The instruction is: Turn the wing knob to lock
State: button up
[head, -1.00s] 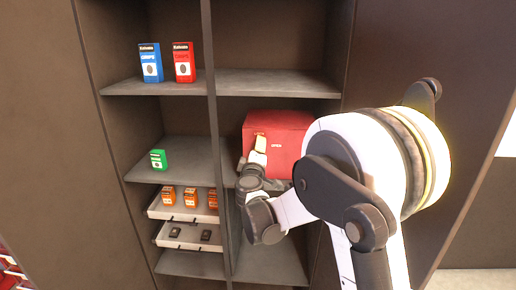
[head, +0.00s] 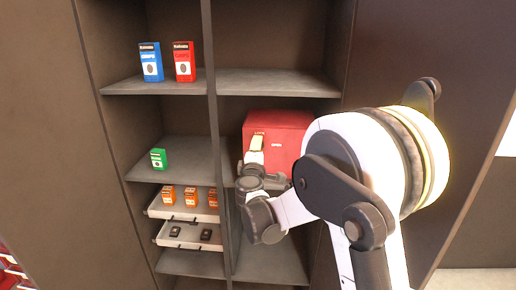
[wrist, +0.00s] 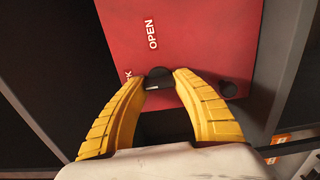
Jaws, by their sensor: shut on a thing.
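The wing knob (wrist: 158,74) is a small dark knob with a pale mark, on the front of a red box (wrist: 190,35). My gripper (wrist: 163,83) is shut on the knob, with one yellow finger on each side of it. The word OPEN stands above the knob in the wrist view, and the end of a second label shows by the left fingertip. In the head view the red box (head: 290,125) stands on a cabinet shelf, and my gripper (head: 255,150) is at its left front. The knob is hidden there behind my gripper.
The box stands in the right column of a dark cabinet. A divider (head: 213,130) is just left of my gripper. Left shelves hold a blue box (head: 151,62), another red box (head: 184,62) and a green box (head: 158,159). Pulled-out trays (head: 155,210) are lower left.

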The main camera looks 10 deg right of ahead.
jog(key=o, duration=1.2)
jog(key=v, duration=1.2)
